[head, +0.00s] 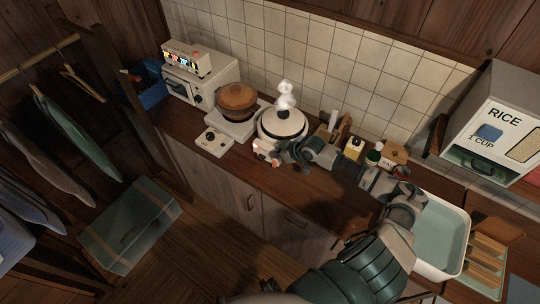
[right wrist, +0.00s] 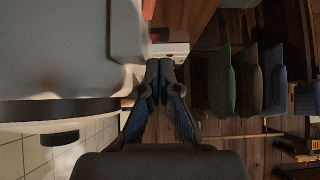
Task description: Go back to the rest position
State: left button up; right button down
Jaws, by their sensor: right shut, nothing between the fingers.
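My right arm (head: 385,205) reaches from the bottom right over the wooden counter. My right gripper (head: 297,160) is beside the front right of the white rice cooker (head: 270,125), which has white steam above it. In the right wrist view the two fingers of the right gripper (right wrist: 160,88) meet at the tips with nothing between them. A large pale rounded body fills the left of that view, close beside the fingers. I cannot tell whether the gripper touches the cooker. My left gripper cannot be made out.
A brown pot (head: 237,98) stands on a white stove left of the cooker, with a white oven (head: 203,82) beyond. Bottles (head: 354,149) stand near the tiled wall. A sink basin (head: 440,235) and a rice dispenser (head: 497,125) are at right. Clothes (head: 75,135) hang at left.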

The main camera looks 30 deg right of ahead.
jog(key=shift+s+a+r, duration=0.15)
jog(key=shift+a+r, duration=0.05)
jog(key=shift+r, duration=0.15)
jog(key=shift+a, duration=0.1)
